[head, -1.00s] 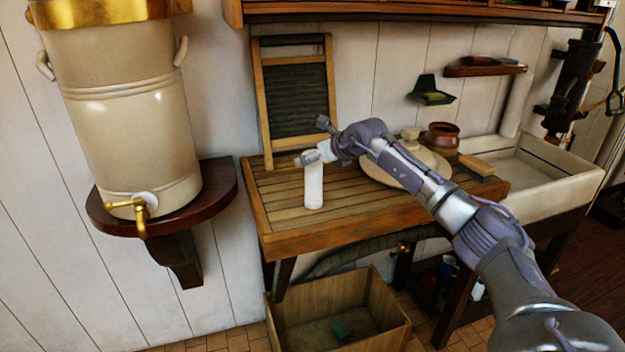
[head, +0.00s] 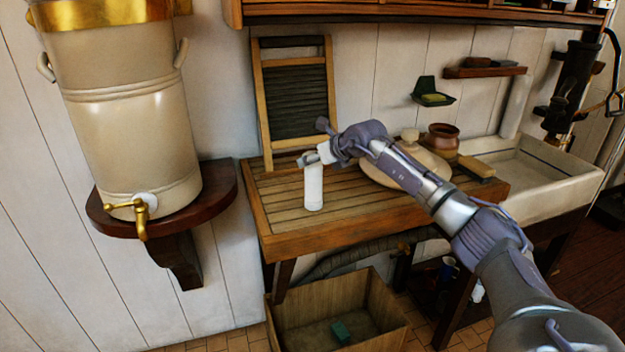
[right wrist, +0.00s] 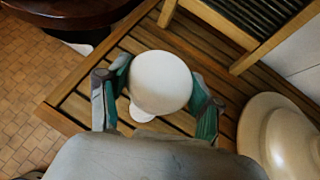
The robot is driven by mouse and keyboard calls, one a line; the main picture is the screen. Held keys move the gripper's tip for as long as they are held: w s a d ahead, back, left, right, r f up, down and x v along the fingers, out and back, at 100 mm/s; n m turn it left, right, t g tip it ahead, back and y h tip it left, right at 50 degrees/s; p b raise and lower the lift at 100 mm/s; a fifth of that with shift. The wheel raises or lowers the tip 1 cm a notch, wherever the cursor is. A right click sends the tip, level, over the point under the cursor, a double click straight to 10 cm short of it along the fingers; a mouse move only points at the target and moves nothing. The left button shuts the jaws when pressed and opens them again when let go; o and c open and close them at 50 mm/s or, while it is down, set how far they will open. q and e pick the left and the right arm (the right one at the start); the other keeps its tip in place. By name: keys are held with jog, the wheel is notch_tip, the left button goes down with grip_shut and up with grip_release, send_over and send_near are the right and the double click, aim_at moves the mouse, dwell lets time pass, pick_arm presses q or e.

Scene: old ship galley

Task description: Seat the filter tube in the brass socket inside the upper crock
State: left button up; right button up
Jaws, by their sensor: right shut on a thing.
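The white filter tube (head: 313,187) is upright over the slatted wooden drainboard. My right gripper (head: 314,158) is shut on its upper end. In the right wrist view the tube's round white top (right wrist: 160,80) sits between the two fingers. I cannot tell whether its lower end touches the slats. The beige stoneware crock (head: 130,125) stands on a dark wall shelf at the left, with a brass band at its top and a brass tap low on its front. The inside of the crock and the brass socket are hidden. My left gripper is not in view.
A beige lid (head: 432,164) lies on the drainboard (head: 275,215) behind my right arm, by a brown pot (head: 441,139) and a brush (head: 477,165). A washboard (head: 296,100) leans on the wall. An overhead shelf (head: 400,14) spans the top. A wooden crate (head: 300,338) stands below.

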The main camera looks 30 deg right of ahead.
jog(key=shift+r, duration=0.15)
jog(key=shift+r+p, duration=1.55)
jog(key=shift+r, duration=0.9)
jog(key=shift+f, duration=0.15)
